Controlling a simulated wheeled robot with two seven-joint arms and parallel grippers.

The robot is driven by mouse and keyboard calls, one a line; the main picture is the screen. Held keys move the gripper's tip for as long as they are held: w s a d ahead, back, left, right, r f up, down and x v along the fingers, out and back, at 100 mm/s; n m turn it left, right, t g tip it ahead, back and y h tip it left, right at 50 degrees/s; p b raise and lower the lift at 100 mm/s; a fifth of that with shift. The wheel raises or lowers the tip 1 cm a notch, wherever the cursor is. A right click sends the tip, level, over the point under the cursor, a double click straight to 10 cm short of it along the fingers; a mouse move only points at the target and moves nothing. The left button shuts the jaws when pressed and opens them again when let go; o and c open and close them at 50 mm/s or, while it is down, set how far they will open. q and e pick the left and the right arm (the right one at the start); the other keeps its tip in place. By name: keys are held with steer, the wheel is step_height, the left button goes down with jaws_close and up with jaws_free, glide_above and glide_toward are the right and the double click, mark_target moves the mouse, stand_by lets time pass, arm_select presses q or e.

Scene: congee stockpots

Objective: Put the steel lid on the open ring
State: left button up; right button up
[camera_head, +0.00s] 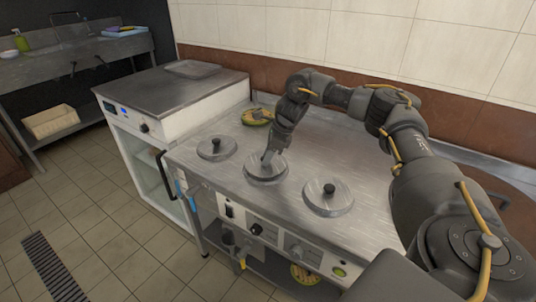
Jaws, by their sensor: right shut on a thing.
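A steel lid (264,173) is at the middle position of the steel counter, between two other lids. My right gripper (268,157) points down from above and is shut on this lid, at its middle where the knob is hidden. The lid looks about level. It covers the middle ring, and I cannot tell whether it rests on the ring or hangs just above it. My left gripper is not in view.
A lid with a black knob (216,149) sits to the left, another (329,198) to the right. A green and yellow round item (257,117) lies at the back of the steel counter (300,235). A white cabinet (205,93) stands to the left.

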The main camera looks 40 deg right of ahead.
steer(key=shift+f+b, duration=0.3)
steer(key=shift+f, duration=0.25)
stand_by(0.4)
steer(key=o, duration=0.7)
steer(key=shift+o, duration=0.2)
